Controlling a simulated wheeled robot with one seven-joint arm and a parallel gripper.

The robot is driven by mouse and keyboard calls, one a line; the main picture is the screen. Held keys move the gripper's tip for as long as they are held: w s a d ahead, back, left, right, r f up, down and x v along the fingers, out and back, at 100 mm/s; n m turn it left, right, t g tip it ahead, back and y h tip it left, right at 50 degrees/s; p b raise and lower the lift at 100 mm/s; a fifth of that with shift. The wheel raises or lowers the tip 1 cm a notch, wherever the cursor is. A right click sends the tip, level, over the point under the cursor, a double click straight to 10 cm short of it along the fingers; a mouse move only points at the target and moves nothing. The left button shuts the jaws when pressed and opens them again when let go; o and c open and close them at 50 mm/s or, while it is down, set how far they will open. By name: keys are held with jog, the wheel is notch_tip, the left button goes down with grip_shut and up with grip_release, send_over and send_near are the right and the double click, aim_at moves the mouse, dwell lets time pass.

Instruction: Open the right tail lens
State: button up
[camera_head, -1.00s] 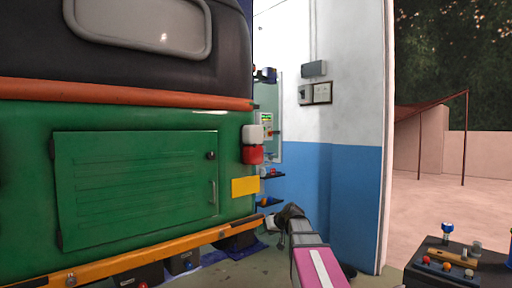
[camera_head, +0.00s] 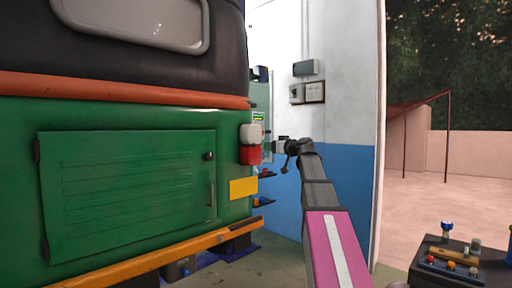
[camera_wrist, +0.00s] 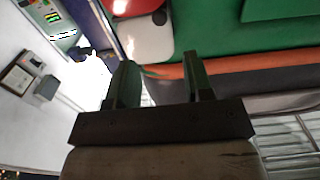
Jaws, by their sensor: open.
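The right tail lens is a white-over-red block at the right rear corner of the green rickshaw (camera_head: 110,115). Its white part (camera_head: 251,133) and red part (camera_head: 250,155) look closed against the body in the head view. In the wrist view, the white part (camera_wrist: 148,40) and red part (camera_wrist: 135,7) lie ahead, beyond the fingers. My gripper (camera_head: 277,147) is just right of the lens in the head view. In the wrist view my gripper (camera_wrist: 158,75) is open with nothing between its fingers. I cannot tell how far its tips are from the lens.
An orange bumper (camera_head: 150,258) runs below the rickshaw's rear hatch (camera_head: 130,190). A blue-and-white wall (camera_head: 340,180) stands behind my arm. A dark cart (camera_head: 455,268) with small tools is at the lower right. Shelves hang behind the rickshaw's corner.

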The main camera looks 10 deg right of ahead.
aim_at(253, 145)
jog(key=x, duration=0.9)
jog(key=shift+w+a, duration=0.25)
jog(key=shift+w, duration=0.05)
grip_shut()
